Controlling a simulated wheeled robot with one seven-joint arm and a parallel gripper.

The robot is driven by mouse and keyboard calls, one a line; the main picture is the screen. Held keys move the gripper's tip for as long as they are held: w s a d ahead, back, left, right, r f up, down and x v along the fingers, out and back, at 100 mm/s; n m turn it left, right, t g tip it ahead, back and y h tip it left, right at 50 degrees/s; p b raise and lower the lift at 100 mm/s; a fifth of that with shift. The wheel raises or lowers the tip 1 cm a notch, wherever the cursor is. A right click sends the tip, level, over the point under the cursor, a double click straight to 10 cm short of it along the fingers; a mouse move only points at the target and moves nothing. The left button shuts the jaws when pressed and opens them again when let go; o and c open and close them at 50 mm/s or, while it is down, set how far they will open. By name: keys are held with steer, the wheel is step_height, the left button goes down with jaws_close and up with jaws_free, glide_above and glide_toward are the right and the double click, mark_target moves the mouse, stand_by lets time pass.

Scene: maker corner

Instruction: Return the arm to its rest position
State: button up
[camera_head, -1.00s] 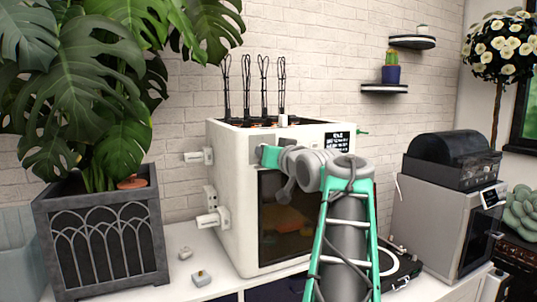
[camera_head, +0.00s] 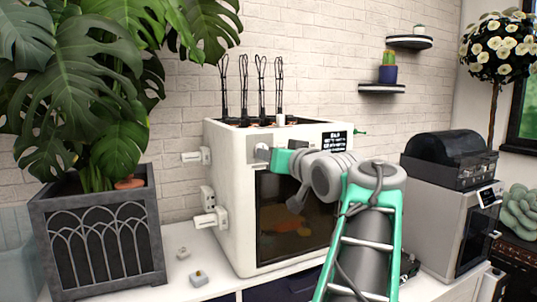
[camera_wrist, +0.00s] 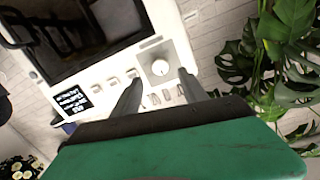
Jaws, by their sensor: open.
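My arm (camera_head: 372,235) reaches up from the bottom in the head view, bent at the elbow. Its green end (camera_head: 283,161) is in front of the upper front of a white boxy machine (camera_head: 228,190); the fingers cannot be made out there. In the wrist view my gripper (camera_wrist: 158,78) is open, with two dark fingers apart and nothing between them. The machine's round dial (camera_wrist: 158,69) shows between the fingertips, on the front panel. The dial also shows in the head view (camera_head: 262,152), just left of my gripper. Contact with the panel cannot be told.
A large leafy plant in a dark planter (camera_head: 150,225) stands at left. A grey machine (camera_head: 425,225) with a black unit (camera_head: 448,160) on top is at right. Small grey pieces (camera_head: 198,278) lie on the white counter. Wall shelves (camera_head: 383,88) hang above.

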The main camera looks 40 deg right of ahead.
steer(key=shift+v, duration=0.8)
steer(key=w+a+f+n+g+y+p, duration=0.1)
steer(key=w+a+f+g+y+p, duration=0.15)
steer(key=a+f+p, duration=0.55)
steer(key=w+a+f+n+g+y+p, duration=0.1)
steer(key=w+a+f+g+y+p, duration=0.2)
steer(key=a, duration=0.8)
steer(key=s+a+f+n+g+p, duration=0.4)
steer(key=s+a+f+g+p, duration=0.3)
steer(key=s+a+f, duration=0.6)
steer(key=s+a+p, duration=0.1)
steer(key=s, duration=0.1)
steer(key=shift+s+a+f, duration=0.2)
steer(key=shift+s+f, duration=0.05)
steer(key=shift+s, duration=0.05)
steer(key=shift+g, duration=0.25)
